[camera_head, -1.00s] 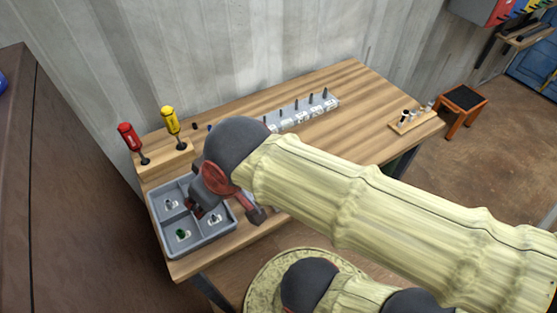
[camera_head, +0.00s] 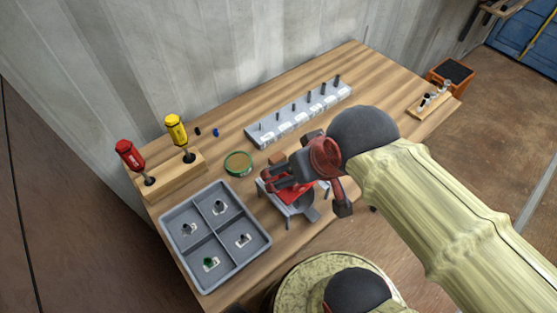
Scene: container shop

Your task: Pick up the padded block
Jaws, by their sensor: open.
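My gripper (camera_head: 307,197) is open over the front middle of the workbench, its dark and red fingers apart. Under it is a small grey stand (camera_head: 291,211) with a red top (camera_head: 320,190), partly hidden by the fingers. A small brown block (camera_head: 277,157) shows just behind the gripper, partly covered. I cannot tell for sure which of these is the padded block, or whether a finger touches anything.
A grey four-compartment tray (camera_head: 216,235) with small parts is at left. A wooden rack (camera_head: 170,180) holds red and yellow screwdrivers. A green-rimmed round dish (camera_head: 238,163), a grey pin rack (camera_head: 300,117) and a small wooden holder (camera_head: 431,102) stand nearby. The right-hand bench top is mostly clear.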

